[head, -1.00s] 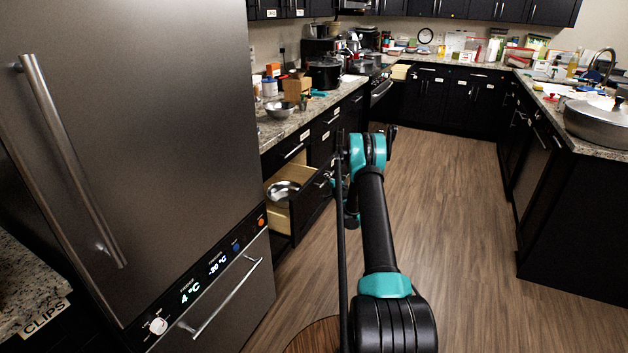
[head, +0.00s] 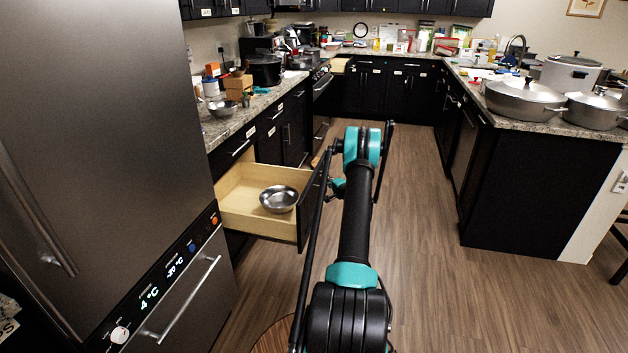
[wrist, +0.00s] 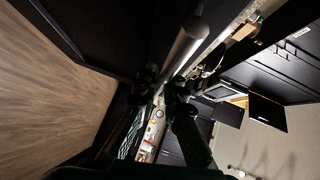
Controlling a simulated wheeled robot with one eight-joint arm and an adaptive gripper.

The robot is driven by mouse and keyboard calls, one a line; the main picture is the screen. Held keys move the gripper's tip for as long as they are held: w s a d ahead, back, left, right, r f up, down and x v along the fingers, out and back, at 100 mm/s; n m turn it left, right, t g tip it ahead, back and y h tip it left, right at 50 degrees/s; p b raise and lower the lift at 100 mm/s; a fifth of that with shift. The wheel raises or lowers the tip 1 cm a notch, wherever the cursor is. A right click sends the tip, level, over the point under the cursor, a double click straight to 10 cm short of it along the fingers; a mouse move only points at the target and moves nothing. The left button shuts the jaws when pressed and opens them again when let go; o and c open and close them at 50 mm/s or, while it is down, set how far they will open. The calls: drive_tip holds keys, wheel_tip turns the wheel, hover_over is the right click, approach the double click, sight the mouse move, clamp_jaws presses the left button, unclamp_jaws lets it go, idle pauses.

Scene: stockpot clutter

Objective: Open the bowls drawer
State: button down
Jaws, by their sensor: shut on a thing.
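The bowls drawer (head: 236,197) stands pulled well out from the black cabinets in the head view, its pale wooden inside showing. A steel bowl (head: 278,199) lies in it towards the front. The black drawer front (head: 313,202) faces my arm. In the wrist view my gripper (wrist: 164,92) is shut on a round metal bar handle (wrist: 187,43), which runs up between the fingers along a dark panel. In the head view my arm and the drawer front hide the grip.
A steel refrigerator (head: 100,130) with a lower handle stands close on the left. A counter (head: 225,125) with a bowl and boxes runs above the drawer. Pots stand on the right counter (head: 560,130). The wooden floor (head: 420,230) between is clear.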

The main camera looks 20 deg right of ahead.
drive_tip(key=shift+s+d, duration=0.7)
drive_tip(key=shift+d, duration=0.1)
drive_tip(key=c, duration=1.6)
unclamp_jaws()
drive_tip(key=shift+d, duration=0.1)
drive_tip(key=s+d+r, duration=0.1)
drive_tip(key=s, duration=1)
drive_tip(key=shift+s+d+r, duration=0.3)
drive_tip(key=shift+s, duration=0.05)
